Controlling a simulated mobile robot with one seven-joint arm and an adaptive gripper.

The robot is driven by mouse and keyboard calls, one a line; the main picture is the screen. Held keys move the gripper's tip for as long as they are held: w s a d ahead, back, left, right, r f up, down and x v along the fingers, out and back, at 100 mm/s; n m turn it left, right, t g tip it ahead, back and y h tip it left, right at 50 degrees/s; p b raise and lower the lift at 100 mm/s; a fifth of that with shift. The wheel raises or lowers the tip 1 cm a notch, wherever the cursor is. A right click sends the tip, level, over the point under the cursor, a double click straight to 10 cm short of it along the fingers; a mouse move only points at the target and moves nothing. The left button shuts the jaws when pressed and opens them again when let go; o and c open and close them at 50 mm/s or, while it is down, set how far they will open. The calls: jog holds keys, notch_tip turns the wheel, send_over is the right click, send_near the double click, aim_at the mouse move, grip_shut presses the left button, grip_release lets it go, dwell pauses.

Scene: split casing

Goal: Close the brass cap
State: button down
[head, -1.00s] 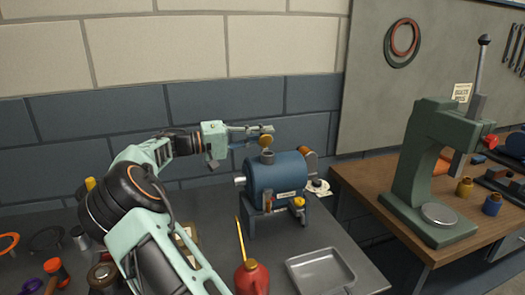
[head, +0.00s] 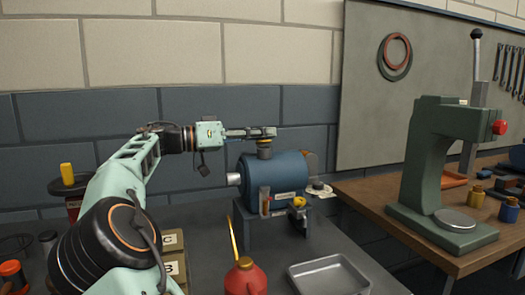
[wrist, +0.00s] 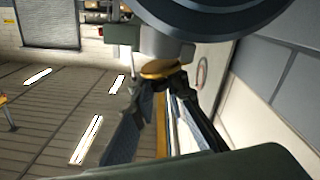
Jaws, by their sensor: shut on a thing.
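The brass cap (head: 264,142) sits flat over the short grey neck on top of the blue casing (head: 277,173). My gripper (head: 264,132) is level above the casing, reaching in from the left, with its fingers shut on the cap. In the wrist view the cap (wrist: 160,68) shows as a brass disc between the fingertips, against the grey neck (wrist: 165,45). The dark casing (wrist: 215,15) fills the top of that view. The fingers partly cover the cap in the head view, so I cannot tell whether it is fully seated.
A red oil can (head: 245,278) with a yellow spout stands in front of the casing, and a grey metal tray (head: 329,277) lies to its right. A green press (head: 425,165) stands on the wooden bench at right. The wall is close behind the casing.

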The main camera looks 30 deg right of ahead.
jog(key=shift+s+a+f+m+b, duration=0.1)
jog(key=shift+s+f+m+b, duration=0.2)
jog(key=shift+m+b, duration=0.9)
jog(key=shift+s+a+f+m+b, duration=0.15)
jog(key=shift+f+m+b, duration=0.1)
jog(key=shift+m+b, duration=0.9)
jog(key=shift+d+b, duration=0.1)
jog(key=shift+b, duration=0.25)
jog(key=c, duration=1.9)
grip_release()
jog(key=v, duration=1.2)
jog(key=shift+s, duration=0.2)
